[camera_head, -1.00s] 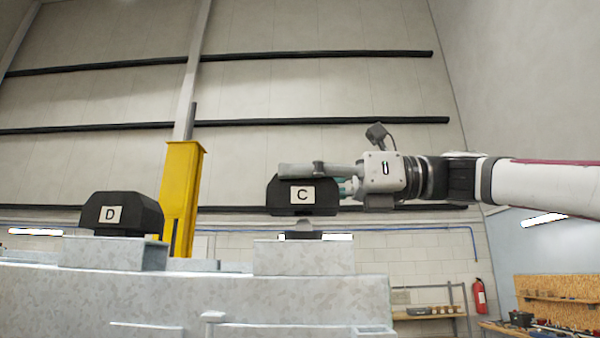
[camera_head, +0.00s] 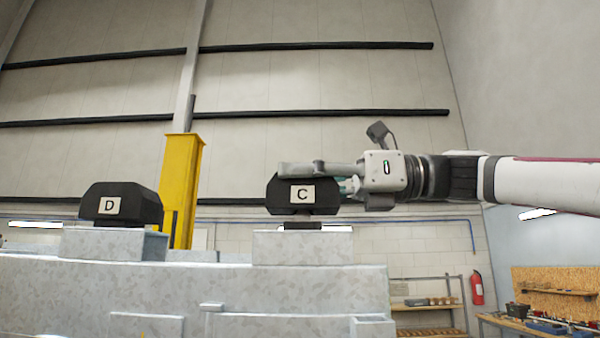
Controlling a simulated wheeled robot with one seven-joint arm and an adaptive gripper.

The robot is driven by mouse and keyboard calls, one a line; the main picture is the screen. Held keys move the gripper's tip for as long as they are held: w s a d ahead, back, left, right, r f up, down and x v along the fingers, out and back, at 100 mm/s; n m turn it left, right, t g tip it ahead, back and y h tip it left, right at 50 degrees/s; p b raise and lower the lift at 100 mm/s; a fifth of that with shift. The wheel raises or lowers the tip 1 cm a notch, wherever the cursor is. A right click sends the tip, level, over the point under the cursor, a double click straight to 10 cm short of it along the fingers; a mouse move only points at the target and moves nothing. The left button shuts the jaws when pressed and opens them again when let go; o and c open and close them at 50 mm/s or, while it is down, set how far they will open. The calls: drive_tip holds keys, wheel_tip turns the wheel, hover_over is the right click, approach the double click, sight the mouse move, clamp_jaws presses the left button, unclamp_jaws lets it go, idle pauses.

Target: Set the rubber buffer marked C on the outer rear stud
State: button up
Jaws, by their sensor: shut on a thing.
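The black rubber buffer marked C (camera_head: 302,195) is in my gripper (camera_head: 318,171), upright, with its white label facing me. My gripper comes in from the right and is shut on the buffer's upper part; one grey finger lies across the top, and the other is mostly hidden. The buffer is just above a dark low piece (camera_head: 303,225) on a galvanized block (camera_head: 303,248) of the trailer frame. Only a narrow dark gap shows between them, and I cannot tell whether they touch. The stud is mostly hidden under the buffer.
A buffer marked D (camera_head: 121,204) sits on another galvanized block (camera_head: 113,244) to the left. A yellow post (camera_head: 182,188) stands behind, between the two blocks. Shelves, a fire extinguisher (camera_head: 476,288) and a workbench are at the far right.

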drive_tip(key=shift+f, duration=0.8)
drive_tip(key=o, duration=1.5)
drive_tip(key=shift+c, duration=0.2)
drive_tip(key=shift+d, duration=0.1)
drive_tip(key=d, duration=1.1)
drive_tip(key=shift+w+d, duration=0.3)
drive_tip(key=shift+d, duration=0.1)
